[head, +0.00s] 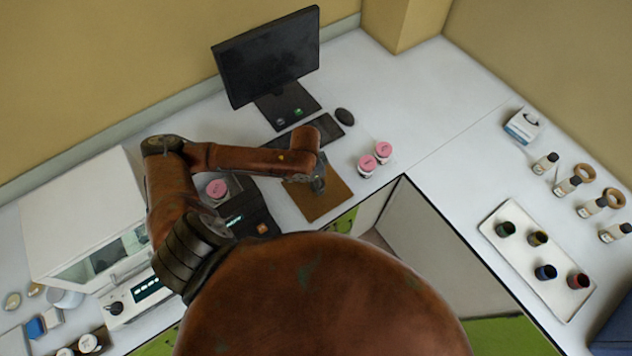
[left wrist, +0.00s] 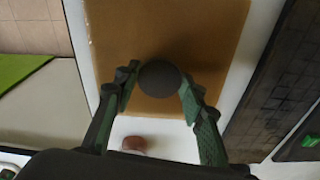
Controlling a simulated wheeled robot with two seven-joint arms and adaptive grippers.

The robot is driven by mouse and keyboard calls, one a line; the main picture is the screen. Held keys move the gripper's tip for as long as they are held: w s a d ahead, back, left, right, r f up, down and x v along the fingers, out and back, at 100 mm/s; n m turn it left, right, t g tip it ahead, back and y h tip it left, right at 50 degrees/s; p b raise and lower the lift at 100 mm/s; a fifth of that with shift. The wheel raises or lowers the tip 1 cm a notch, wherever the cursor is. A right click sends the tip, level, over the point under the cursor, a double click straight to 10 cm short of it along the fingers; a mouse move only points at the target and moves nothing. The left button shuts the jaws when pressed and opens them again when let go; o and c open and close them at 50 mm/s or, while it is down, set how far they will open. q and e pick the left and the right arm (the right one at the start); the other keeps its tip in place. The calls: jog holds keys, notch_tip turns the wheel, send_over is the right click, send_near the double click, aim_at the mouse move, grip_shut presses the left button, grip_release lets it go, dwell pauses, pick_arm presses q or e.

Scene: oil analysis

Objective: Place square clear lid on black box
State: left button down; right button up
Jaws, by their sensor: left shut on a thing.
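My left gripper (head: 318,186) reaches down over the brown mat (head: 330,203). In the left wrist view its green fingers (left wrist: 158,92) are shut on a dark round knob (left wrist: 160,77) above the mat (left wrist: 200,32). No clear panel can be made out around the knob, so I cannot tell whether it belongs to the square clear lid. The black box (head: 248,212), with a small display and an orange button, stands left of the mat, partly behind my arm. A pink-capped jar (head: 217,188) is at its back left. My right gripper is not in view.
Two pink-capped jars (head: 375,158) stand right of the mat. A keyboard (head: 305,135), mouse (head: 344,117) and monitor (head: 268,55) are behind it. A white instrument (head: 85,215) stands left. A white tray (head: 540,260) of bottles lies right.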

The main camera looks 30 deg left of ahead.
pick_arm(q)
jog(key=c, duration=1.2)
grip_release()
jog(key=shift+c, duration=0.2)
